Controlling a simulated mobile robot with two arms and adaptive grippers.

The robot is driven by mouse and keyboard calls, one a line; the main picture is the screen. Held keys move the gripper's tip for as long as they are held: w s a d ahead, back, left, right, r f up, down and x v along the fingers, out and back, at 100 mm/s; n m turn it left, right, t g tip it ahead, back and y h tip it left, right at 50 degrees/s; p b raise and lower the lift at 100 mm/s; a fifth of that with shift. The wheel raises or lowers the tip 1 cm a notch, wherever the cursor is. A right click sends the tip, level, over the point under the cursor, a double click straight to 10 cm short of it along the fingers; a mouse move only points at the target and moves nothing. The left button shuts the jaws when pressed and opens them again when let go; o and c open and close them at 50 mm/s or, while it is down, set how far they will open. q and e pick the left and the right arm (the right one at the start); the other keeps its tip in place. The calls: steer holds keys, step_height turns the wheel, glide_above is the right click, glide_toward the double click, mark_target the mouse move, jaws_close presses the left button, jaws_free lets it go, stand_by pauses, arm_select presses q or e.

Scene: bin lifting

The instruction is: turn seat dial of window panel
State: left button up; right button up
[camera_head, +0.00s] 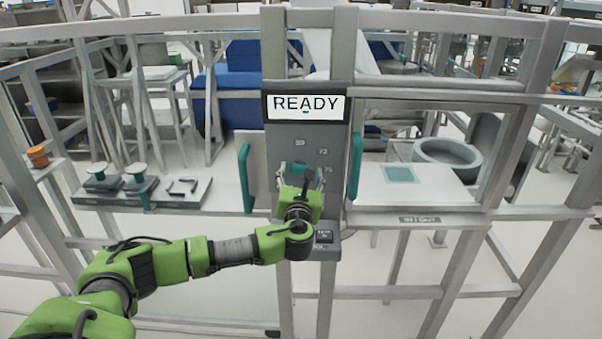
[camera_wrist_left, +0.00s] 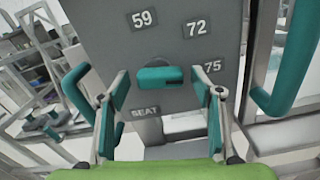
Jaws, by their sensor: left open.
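The grey window panel (camera_head: 335,135) stands upright in the middle of the head view under a sign reading READY. The teal seat dial (camera_wrist_left: 160,76) is on the panel's face in the left wrist view, above a SEAT label and near the numbers 59, 72 and 75. Its bar lies about level. My left gripper (camera_wrist_left: 160,100) is open, with one finger to each side of the dial, and I see no contact. In the head view my left gripper (camera_head: 300,176) is in front of the panel and partly hides the dial. My right gripper is not in view.
Teal upright handles (camera_head: 245,178) and (camera_head: 354,165) flank the panel. A shelf at the right holds a teal square (camera_head: 399,174). A shelf at the left carries plates with teal-topped parts (camera_head: 137,174). Grey frame bars surround the panel.

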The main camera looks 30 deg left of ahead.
arm_select(q)
steer(key=c, duration=1.1)
steer(key=shift+f, duration=0.1)
steer(key=n+b, duration=0.2)
steer(key=n, duration=0.3)
steer(key=shift+r+n+b, duration=0.2)
steer(key=shift+n+b, duration=0.45)
steer(key=shift+n, duration=1.65)
